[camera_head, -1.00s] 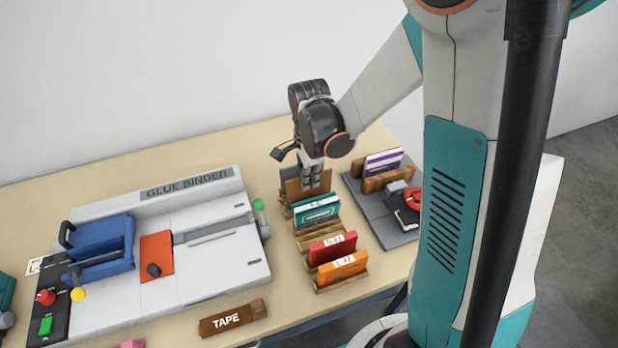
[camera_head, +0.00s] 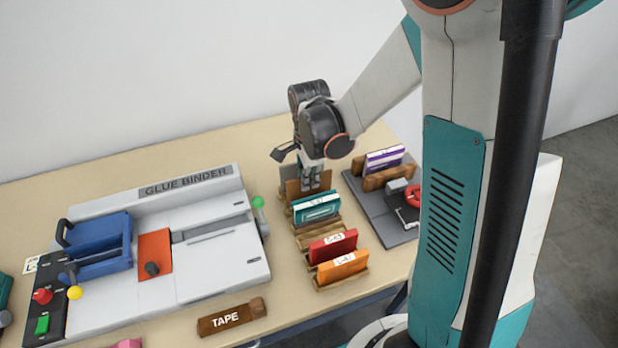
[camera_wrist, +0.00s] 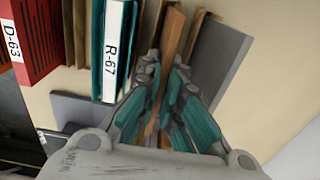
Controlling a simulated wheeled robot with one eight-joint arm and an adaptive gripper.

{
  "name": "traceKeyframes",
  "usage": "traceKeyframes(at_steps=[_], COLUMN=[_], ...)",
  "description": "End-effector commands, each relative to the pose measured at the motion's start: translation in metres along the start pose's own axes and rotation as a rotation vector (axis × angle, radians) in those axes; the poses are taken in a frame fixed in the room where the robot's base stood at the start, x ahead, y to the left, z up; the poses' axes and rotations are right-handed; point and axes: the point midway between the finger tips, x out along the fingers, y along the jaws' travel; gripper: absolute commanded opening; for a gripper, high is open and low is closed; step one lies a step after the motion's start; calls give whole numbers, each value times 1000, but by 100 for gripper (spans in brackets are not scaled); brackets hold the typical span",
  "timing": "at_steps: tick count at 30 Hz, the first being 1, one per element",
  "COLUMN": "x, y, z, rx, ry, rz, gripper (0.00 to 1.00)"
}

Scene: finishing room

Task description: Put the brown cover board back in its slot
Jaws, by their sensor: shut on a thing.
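My gripper (camera_head: 311,183) points down over the back part of the wooden rack and is shut on the brown cover board (camera_head: 293,189). In the wrist view the board (camera_wrist: 173,45) stands on edge between the two teal fingers (camera_wrist: 163,105). It lies beside a teal book labelled R-67 (camera_wrist: 115,50), roughly parallel to it and apart from it. The wooden slotted rack (camera_head: 318,230) runs towards the front of the table. The teal book (camera_head: 316,207) hides the board's lower edge in the head view, so I cannot tell how deep it sits in a slot.
A grey board (camera_wrist: 218,62) stands just beyond the brown one. Red (camera_head: 333,246) and orange (camera_head: 342,266) books fill front slots. A glue binder (camera_head: 200,270) is left; a grey tray (camera_head: 375,210) with a purple book (camera_head: 384,160) is right. A tape block (camera_head: 232,317) lies in front.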

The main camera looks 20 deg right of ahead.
Motion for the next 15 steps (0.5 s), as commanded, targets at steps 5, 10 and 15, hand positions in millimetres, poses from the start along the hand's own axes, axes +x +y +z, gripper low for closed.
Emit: traceKeyframes(at_steps=[5, 10, 15], x=[0, 0, -3], y=[0, 0, 0], z=[0, 0, 0], rx=[0, 0, 0], ry=[0, 0, 0], rz=[0, 0, 0], gripper=[14, 14, 14])
